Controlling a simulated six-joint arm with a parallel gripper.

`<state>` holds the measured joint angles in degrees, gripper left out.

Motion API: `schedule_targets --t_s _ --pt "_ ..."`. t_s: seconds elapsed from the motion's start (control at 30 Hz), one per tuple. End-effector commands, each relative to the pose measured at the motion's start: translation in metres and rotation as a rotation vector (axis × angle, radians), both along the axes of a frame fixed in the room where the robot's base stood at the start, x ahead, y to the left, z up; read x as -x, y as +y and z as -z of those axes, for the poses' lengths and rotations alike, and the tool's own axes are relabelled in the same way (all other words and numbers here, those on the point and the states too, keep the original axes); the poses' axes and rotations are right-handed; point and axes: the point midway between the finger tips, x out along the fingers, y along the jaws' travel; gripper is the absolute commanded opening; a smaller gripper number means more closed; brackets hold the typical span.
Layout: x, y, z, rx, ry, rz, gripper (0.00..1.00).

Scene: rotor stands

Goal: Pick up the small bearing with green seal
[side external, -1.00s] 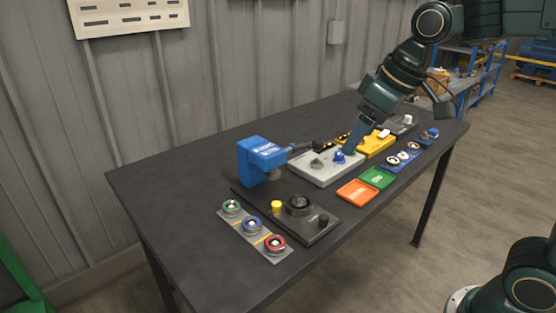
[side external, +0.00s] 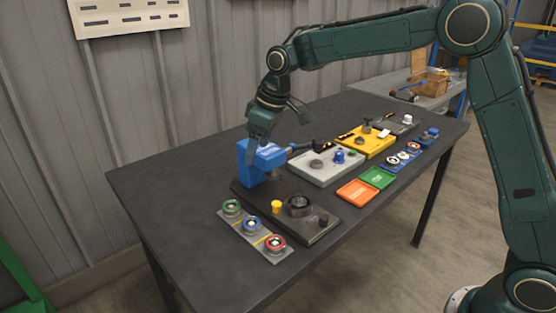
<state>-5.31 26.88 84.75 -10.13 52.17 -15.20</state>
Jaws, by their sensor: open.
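A round bearing with a green ring (side external: 231,208) sits at the far left end of a grey strip tray (side external: 229,224) near the table's front left edge. A blue-ringed one (side external: 252,224) and a red-ringed one (side external: 275,243) sit beside it in a row. My gripper (side external: 260,136) is open and points down at the blue press (side external: 250,165), up and to the right of the green-ringed bearing. It overlaps the press top in the picture. Whether they touch cannot be told. The gripper appears to hold nothing.
The black press base (side external: 318,231) with a yellow knob (side external: 277,206) is right of the strip. A grey fixture (side external: 322,176), a yellow fixture (side external: 376,147), orange (side external: 357,192) and green (side external: 377,177) trays and a blue tray (side external: 388,168) with small round parts fill the right. The table's left is clear.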

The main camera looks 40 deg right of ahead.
Motion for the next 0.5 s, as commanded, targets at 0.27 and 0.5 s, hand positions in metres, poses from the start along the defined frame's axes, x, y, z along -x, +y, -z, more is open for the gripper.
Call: schedule_targets --t_s 0.27,0.5 --pt "-0.036 0.015 0.042 0.002 0.023 -0.065 0.72" --pt "-0.043 0.018 0.051 0.003 0.027 -0.078 0.72"
